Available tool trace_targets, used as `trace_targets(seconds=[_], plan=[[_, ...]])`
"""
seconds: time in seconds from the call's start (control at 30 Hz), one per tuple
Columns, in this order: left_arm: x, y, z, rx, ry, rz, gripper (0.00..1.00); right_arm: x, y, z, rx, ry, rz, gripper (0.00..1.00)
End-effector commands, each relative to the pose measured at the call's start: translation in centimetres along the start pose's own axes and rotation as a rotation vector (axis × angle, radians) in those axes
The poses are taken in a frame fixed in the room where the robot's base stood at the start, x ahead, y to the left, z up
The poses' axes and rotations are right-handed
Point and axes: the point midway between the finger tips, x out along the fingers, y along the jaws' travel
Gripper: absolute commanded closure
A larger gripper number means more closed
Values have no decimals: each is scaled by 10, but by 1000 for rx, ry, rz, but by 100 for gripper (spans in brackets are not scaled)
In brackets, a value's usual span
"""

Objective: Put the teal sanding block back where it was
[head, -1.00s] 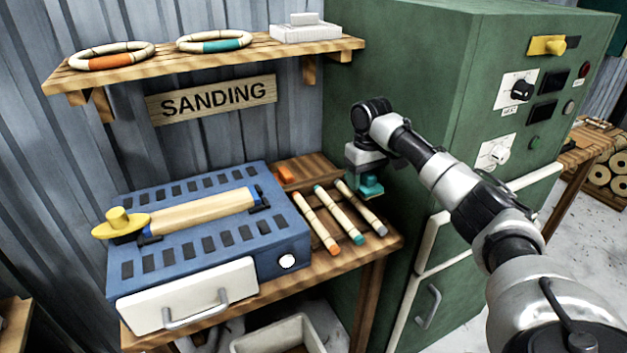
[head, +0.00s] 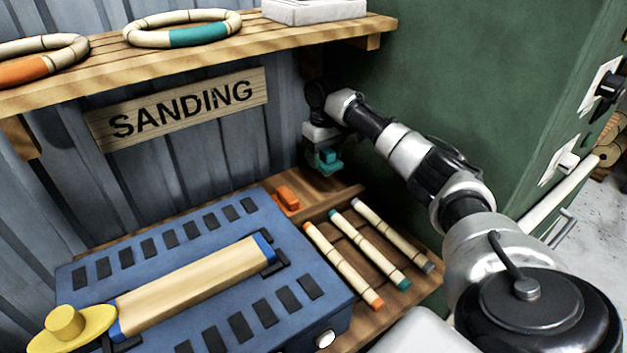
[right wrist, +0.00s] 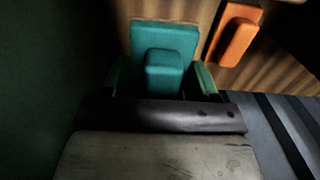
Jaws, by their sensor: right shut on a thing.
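My right gripper (head: 325,160) is shut on the teal sanding block (head: 327,164) at the back right of the bench, next to the green cabinet. In the right wrist view the teal block (right wrist: 165,65) sits between the two fingers, its raised grip toward the camera. Wood slats show beyond it; I cannot tell whether it touches them. An orange sanding block (head: 287,199) lies on the wooden bench just left of it, and also shows in the right wrist view (right wrist: 235,38). My left gripper is not in view.
Several rattan sticks with coloured ends (head: 368,249) lie on the bench in front. A shelf (head: 200,62) with rattan rings hangs above. The green cabinet (head: 450,80) stands close on the right.

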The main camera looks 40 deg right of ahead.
Motion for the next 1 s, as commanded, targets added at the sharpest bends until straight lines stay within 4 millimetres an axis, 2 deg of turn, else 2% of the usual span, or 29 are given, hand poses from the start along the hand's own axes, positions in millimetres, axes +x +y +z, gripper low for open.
trace_targets(seconds=[0.03,0.2,0.3,0.47,0.6,0.73,1.0], plan=[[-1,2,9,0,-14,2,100,10,0,1,0,-7,1,60],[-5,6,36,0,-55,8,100,36,0,1,0,-5,0,60],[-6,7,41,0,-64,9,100,44,0,1,-1,-4,0,60],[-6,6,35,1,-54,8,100,70,0,2,-1,-6,1,60],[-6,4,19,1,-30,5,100,88,0,1,0,-3,1,60],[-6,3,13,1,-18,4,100,92,0,1,0,-2,1,60],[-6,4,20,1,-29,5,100,94,0,1,0,-3,0,60]])
